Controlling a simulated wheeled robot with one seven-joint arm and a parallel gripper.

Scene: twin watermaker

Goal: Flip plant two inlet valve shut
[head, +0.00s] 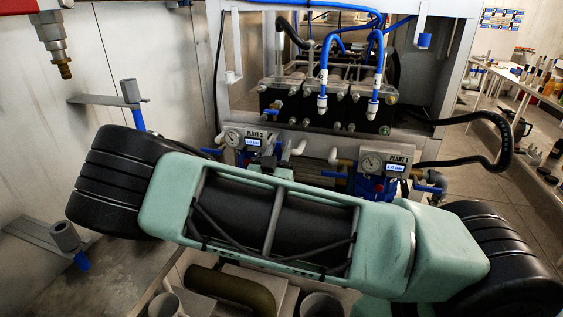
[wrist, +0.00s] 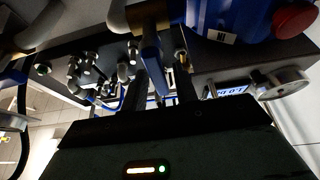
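The plant two unit (head: 244,140) stands at the left of the bench in the head view, with a gauge and a lit display; its label is small and hard to read. In the wrist view a blue lever handle (wrist: 151,58) hangs below a valve body, close to the fingers. Beside it is a blue housing with a white "IN" tag (wrist: 221,37). My gripper (wrist: 168,88) is open, its two dark fingers apart. In the head view my arm hides the fingers and lever.
The plant one unit (head: 384,165) stands to the right. A rack of piping (head: 325,95) with blue hoses is behind. The wrist view shows a red knob (wrist: 295,18), a gauge (wrist: 282,83) and grey fittings (wrist: 85,70) close around. A wall (head: 60,110) bounds the left.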

